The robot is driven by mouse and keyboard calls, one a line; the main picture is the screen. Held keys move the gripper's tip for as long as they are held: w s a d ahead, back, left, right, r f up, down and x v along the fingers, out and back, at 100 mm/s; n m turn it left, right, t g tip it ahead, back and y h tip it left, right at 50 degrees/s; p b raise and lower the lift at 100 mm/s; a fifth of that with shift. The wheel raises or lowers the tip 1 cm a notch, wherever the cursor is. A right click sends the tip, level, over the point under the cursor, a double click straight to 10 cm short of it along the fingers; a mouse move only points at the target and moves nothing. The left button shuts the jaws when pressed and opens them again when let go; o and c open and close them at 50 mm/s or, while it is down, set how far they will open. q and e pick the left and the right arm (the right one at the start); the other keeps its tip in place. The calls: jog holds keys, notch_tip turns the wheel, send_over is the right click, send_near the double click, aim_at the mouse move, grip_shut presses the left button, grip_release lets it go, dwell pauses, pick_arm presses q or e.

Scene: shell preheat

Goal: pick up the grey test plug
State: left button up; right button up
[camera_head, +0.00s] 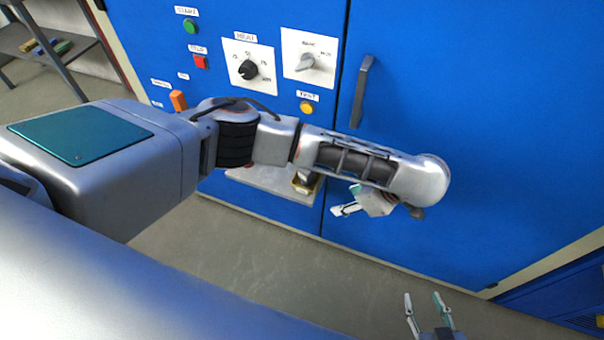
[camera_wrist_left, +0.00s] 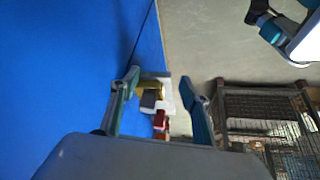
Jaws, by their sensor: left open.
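A small grey piece (camera_wrist_left: 149,99), which looks like the grey test plug, shows beside a gold-coloured holder (camera_wrist_left: 151,84) in the left wrist view. It appears between my left fingers but beyond them, with a gap on both sides. In the head view the holder (camera_head: 304,186) sits on a ledge, partly hidden by my left arm, and I cannot make out the plug clearly. My left gripper (camera_head: 345,202) is open and empty, to the right of the ledge; its spread fingers also show in the left wrist view (camera_wrist_left: 162,88). My right gripper (camera_head: 425,298) is open and empty at the bottom.
The pale ledge (camera_head: 262,181) juts from the blue cabinet (camera_head: 450,130). A dark door handle (camera_head: 362,92), a black knob (camera_head: 248,70) and an orange part (camera_head: 178,100) stick out above. A shelf rack (camera_head: 48,45) stands far left. The floor in front is clear.

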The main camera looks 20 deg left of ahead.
aim_at(308, 171)
pick_arm(q)
jog(key=shift+m+y, duration=0.3)
jog(key=shift+m, duration=0.1)
jog(key=w+a, duration=0.1)
jog(key=a, duration=0.2)
jog(key=w+a+b, duration=0.1)
jog(key=w+a, duration=0.1)
jog(key=a, duration=0.1)
jog(key=w+a, duration=0.1)
jog(key=a, duration=0.2)
jog(key=shift+w+a+r, duration=0.1)
jog(key=shift+w+r, duration=0.2)
jog(key=shift+w+a+f+b, duration=0.1)
jog(key=shift+w+a+b, duration=0.15)
jog(key=shift+a, duration=0.4)
jog(key=shift+w+a+b, duration=0.25)
jog(key=shift+a, duration=0.35)
jog(key=shift+b+x, duration=0.6)
jog(key=shift+x, duration=0.65)
jog(key=shift+w+a+f, duration=0.1)
jog(key=shift+a+f, duration=0.05)
jog(key=shift+f, duration=0.05)
jog(key=shift+w+r, duration=0.1)
jog(key=shift+r, duration=0.05)
grip_shut()
jog(key=shift+r, duration=0.1)
